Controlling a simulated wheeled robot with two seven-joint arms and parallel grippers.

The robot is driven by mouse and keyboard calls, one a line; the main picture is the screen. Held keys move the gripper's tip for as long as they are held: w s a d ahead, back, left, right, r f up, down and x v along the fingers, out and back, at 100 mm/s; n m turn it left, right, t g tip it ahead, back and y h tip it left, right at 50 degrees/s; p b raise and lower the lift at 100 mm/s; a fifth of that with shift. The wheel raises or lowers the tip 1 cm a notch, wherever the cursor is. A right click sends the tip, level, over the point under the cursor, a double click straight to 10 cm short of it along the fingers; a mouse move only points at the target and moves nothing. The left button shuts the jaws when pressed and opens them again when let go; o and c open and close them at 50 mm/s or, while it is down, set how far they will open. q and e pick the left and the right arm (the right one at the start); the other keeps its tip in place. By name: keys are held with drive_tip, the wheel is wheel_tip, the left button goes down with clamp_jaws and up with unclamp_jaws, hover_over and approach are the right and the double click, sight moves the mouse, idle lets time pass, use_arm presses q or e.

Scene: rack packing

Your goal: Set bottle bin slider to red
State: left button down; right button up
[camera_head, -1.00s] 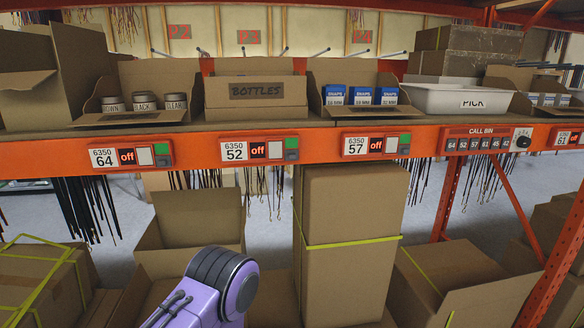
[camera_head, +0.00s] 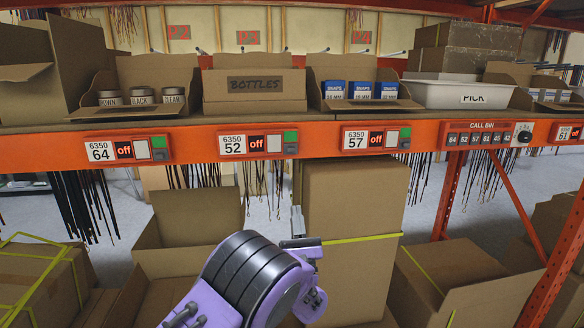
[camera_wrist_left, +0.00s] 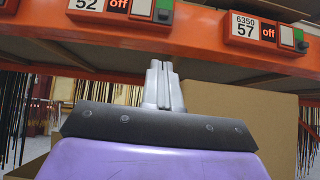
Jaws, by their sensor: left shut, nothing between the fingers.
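The bottle bin (camera_head: 255,110) is an open cardboard box labelled BOTTLES on the shelf. Below it, the panel 6350 52 (camera_head: 258,145) on the orange beam has a dark display reading "off" in red, and a white tile. The slider (camera_head: 291,149) at its right end is a grey block, with green showing above it. In the left wrist view part of this panel (camera_wrist_left: 118,6) shows at top left. My left gripper (camera_head: 297,212) is shut and empty, below the beam and apart from the slider; its fingers (camera_wrist_left: 163,75) point up towards the beam. My right gripper is not in view.
Similar panels 64 (camera_head: 127,150) and 57 (camera_head: 375,139) flank it, with a call bin panel (camera_head: 488,136) farther right. A tall strapped carton (camera_head: 355,200) stands close behind my left gripper. Dark cords (camera_head: 85,205) hang under the shelf.

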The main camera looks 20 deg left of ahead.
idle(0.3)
use_arm(q)
drive_tip(key=p, duration=0.5)
approach(291, 152)
drive_tip(key=w+a, duration=0.3)
drive_tip(key=w, duration=0.1)
drive_tip(key=r+p, duration=0.1)
drive_tip(key=r, duration=0.2)
drive_tip(key=shift+w+p, duration=0.35)
drive_tip(key=shift+w, duration=0.05)
drive_tip(key=shift+s+d+r, duration=0.15)
drive_tip(key=shift+r, duration=0.35)
drive_tip(key=shift+f, duration=0.1)
drive_tip(key=shift+r+p, duration=0.4)
drive_tip(key=shift+r, duration=1.6)
